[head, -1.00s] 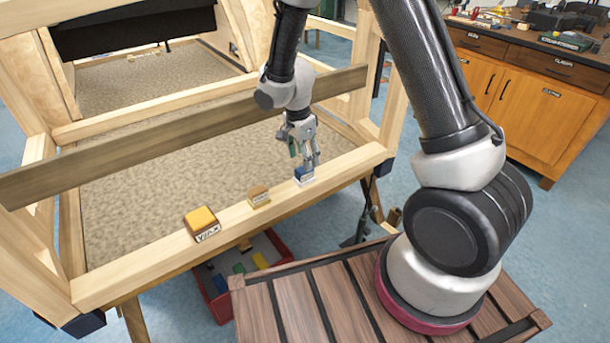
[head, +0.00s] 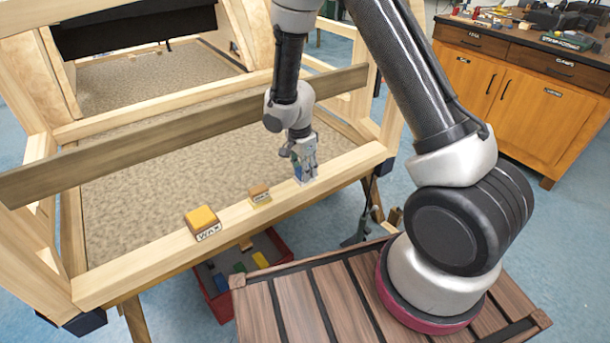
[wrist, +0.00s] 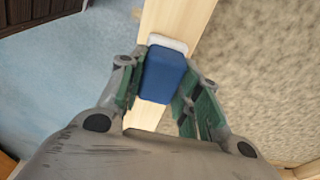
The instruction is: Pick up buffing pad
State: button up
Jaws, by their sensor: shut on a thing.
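The buffing pad, a blue block with a white underside, is on the front wooden beam (head: 232,216) of the frame; in the wrist view the blue pad (wrist: 165,72) shows between the fingers. My gripper (head: 304,174) points down at the pad and is shut on it. In the wrist view its green-lined fingers (wrist: 158,78) stand on either side of the pad. In the head view the fingers cover most of the pad. I cannot tell whether its underside touches the beam.
A red crate (head: 219,308) with several blocks stands below. A dark plank (head: 150,147) crosses the frame behind my gripper.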

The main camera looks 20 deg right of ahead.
notch_tip(320, 180, up, 10)
jog(key=shift+r, duration=0.1)
jog(key=o, duration=0.4)
jog(key=shift+c, duration=1.5)
